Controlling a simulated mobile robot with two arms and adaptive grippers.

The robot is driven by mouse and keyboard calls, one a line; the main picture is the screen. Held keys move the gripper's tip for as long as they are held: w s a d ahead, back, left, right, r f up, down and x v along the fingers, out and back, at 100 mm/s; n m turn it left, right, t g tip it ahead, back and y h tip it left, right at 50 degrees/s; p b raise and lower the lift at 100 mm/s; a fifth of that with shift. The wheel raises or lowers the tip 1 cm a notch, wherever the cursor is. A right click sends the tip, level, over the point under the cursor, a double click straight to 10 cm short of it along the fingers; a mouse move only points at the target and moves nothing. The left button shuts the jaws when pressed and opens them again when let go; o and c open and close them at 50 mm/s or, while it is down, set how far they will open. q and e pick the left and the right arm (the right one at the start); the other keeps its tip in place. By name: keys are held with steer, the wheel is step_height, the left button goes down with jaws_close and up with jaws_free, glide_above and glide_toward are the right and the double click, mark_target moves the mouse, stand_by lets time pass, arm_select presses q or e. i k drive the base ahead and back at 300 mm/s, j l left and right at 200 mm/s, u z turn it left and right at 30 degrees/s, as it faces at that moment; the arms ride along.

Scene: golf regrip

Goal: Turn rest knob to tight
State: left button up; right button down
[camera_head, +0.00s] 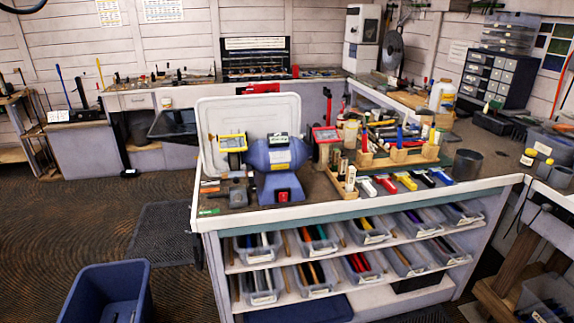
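A blue bench grinder (278,158) stands at the left end of the workbench. A small dark grey block (238,196) sits below the left shield. The rest knob is too small to make out, and I cannot tell how it is set. Neither of my grippers is in view.
The workbench (215,222) holds wooden racks (395,157) of tools and colored grips to the grinder's right. Clear bins (259,248) fill the shelves below. A blue tub (108,290) stands on the floor at lower left.

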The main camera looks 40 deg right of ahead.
mark_target(252, 188)
steer(key=z, duration=1.1)
